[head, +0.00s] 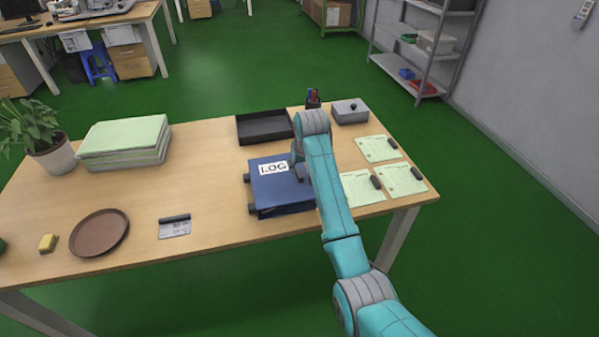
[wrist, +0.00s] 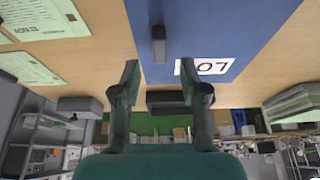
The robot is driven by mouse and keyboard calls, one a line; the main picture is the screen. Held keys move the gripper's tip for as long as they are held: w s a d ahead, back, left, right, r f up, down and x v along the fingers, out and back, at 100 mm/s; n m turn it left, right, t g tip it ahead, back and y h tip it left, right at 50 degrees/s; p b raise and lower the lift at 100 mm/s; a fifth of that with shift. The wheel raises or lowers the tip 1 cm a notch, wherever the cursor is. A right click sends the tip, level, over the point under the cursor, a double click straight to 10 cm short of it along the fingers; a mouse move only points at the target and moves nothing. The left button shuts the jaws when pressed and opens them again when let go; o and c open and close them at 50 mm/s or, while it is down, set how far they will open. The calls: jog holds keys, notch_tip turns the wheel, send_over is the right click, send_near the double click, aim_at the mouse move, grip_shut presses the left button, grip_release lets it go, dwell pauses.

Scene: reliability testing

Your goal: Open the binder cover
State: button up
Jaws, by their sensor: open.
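The blue binder (head: 283,190) lies flat and closed on the wooden table, with a white LOG label (head: 273,168) on its cover. Two dark knobs stick out at its left edge. My arm hides its right part in the head view. In the wrist view the binder (wrist: 225,20) fills the top middle, with a dark grey tab (wrist: 158,45) at its side. Contact with the tab cannot be told. In the head view the gripper is mostly hidden.
A black tray (head: 262,128), a pen cup (head: 313,98) and a grey box (head: 350,111) stand behind the binder. Green sheets (head: 361,188) lie to its right. Table around the card is clear.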

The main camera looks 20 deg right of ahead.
aim_at(300, 173)
jog(key=shift+x, duration=2.55)
grip_shut()
